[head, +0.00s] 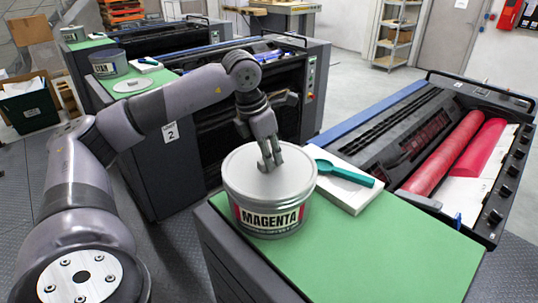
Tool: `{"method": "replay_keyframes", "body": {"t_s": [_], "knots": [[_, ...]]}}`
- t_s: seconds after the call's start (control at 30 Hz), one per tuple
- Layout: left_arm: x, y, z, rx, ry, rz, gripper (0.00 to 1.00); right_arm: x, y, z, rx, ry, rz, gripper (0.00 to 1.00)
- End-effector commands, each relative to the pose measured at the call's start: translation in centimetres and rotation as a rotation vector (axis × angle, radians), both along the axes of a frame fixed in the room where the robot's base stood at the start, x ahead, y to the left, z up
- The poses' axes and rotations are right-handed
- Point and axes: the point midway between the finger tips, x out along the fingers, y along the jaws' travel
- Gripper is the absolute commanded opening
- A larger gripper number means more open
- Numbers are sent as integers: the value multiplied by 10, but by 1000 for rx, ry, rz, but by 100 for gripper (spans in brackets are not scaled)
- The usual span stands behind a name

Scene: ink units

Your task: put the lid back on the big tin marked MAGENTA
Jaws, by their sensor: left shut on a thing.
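The big tin marked MAGENTA (270,218) stands upright on the green top of the near ink unit. A round grey lid (244,172) lies level across the tin's mouth. I cannot tell whether it is fully seated or just above the rim. My left gripper (270,164) points down over the middle of the lid, its fingers shut on the lid. The grip on the lid is partly hidden by the fingers. My right gripper is not in view.
A teal spatula (345,173) lies on a white pad (350,192) close to the tin's right. The green top (390,250) is clear in front and to the right. Behind left, a tin marked CYAN (109,69) stands near a loose round lid (132,86).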

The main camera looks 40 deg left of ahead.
Motion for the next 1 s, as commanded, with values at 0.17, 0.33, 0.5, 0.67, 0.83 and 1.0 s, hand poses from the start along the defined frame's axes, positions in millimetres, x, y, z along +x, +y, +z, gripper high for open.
{"method": "replay_keyframes", "body": {"t_s": [0.17,0.33,0.5,0.67,0.83,1.0], "knots": [[0,0,0,0,-1,0,0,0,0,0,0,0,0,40],[0,0,0,0,-1,0,26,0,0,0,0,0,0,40],[0,0,0,0,-1,0,37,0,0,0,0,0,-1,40],[0,0,0,0,-1,0,43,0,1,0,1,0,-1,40],[0,0,0,0,0,0,45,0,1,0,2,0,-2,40],[0,0,0,0,0,0,56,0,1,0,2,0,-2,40]]}}
